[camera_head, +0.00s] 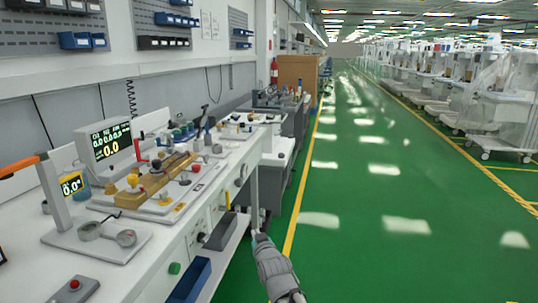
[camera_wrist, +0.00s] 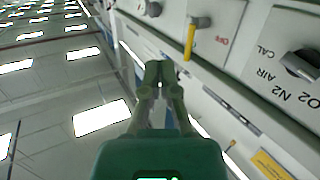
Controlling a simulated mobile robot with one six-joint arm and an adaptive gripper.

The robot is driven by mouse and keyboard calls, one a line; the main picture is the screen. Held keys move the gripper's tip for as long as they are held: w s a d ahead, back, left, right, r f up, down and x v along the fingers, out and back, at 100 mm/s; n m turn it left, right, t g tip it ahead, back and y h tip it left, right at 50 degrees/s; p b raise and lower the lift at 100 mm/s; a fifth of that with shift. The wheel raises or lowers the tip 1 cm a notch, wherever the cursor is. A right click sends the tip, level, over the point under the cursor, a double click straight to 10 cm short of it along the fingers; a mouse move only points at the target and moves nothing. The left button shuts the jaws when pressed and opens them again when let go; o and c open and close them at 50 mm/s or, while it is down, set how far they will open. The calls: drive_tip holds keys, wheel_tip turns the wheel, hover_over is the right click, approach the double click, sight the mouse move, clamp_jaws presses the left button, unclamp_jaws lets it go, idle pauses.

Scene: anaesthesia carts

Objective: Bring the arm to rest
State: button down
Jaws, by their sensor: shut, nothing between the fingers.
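My gripper (camera_head: 258,238) is at the lower middle of the head view, low beside the front edge of the workbench. It points away, up the aisle. In the wrist view my gripper (camera_wrist: 158,68) has its two fingertips together, with nothing between them. It appears apart from the bench front, though the gap is hard to judge.
The white workbench (camera_head: 215,185) with test gear runs along the left. A yellow lever (camera_wrist: 190,40) and a selector knob (camera_wrist: 300,65) sit on a panel beside my gripper. Blue bins (camera_head: 190,280) are below. The green floor (camera_head: 370,200) is open; covered carts (camera_head: 500,110) stand right.

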drive_tip(key=s+d+f+m+g+h, duration=0.1)
drive_tip(key=s+d+f+g+h, duration=0.1)
drive_tip(key=s+d+f+g, duration=0.3)
drive_tip(key=s+d+f+m+g+h, duration=0.1)
drive_tip(key=d+f+g+h, duration=0.15)
drive_tip(key=d+f, duration=0.45)
drive_tip(key=s+d+f+m+g, duration=0.3)
drive_tip(key=s+d+g, duration=0.6)
drive_tip(key=s, duration=0.4)
wheel_tip(320, 180, up, 33)
drive_tip(key=p, duration=3.4)
drive_tip(key=shift+d+f+t, duration=0.2)
drive_tip(key=shift+d+t, duration=0.1)
drive_tip(key=shift+t, duration=0.05)
